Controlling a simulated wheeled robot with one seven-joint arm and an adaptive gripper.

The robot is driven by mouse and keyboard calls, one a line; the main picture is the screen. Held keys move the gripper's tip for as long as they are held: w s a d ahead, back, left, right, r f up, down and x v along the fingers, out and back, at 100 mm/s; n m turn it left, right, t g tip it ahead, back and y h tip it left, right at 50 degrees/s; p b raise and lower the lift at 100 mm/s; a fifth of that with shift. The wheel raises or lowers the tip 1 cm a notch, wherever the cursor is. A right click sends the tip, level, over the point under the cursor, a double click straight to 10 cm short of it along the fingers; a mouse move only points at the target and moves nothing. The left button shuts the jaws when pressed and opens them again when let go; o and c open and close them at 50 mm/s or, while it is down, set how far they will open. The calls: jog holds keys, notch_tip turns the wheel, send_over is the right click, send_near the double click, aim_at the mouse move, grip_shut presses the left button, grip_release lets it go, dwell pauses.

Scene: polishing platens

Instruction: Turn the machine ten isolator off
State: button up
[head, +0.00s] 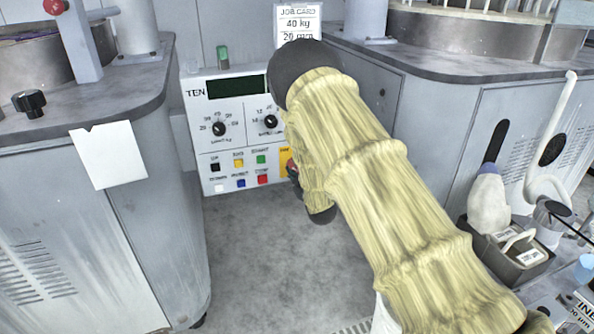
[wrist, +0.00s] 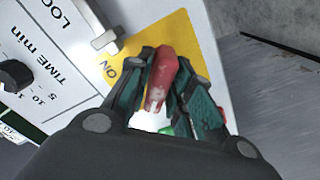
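The machine ten panel (head: 200,110) is white, marked TEN, and faces me left of centre in the head view. The isolator's yellow plate (head: 285,160) is at its lower right, mostly behind my arm. In the wrist view the yellow plate (wrist: 190,42) carries the word ON beside a red isolator handle (wrist: 162,75). My gripper (wrist: 170,62) has its teal fingers on both sides of the handle, close against it. The handle points up the wrist picture, slightly tilted. Its base and its exact contact with the fingertips are partly hidden.
The panel has dials (head: 219,128) and several coloured buttons (head: 238,163). A metal latch (wrist: 104,38) is close to the fingers. Grey cabinets (head: 75,230) stand on both sides. A dark caddy (head: 507,262) is at right. The floor (head: 275,265) below the panel is clear.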

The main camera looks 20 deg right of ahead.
jog(key=shift+o, duration=0.8)
jog(key=shift+s, duration=0.1)
jog(key=s, duration=1.1)
jog(key=shift+s+d, duration=0.2)
jog(key=shift+s, duration=0.2)
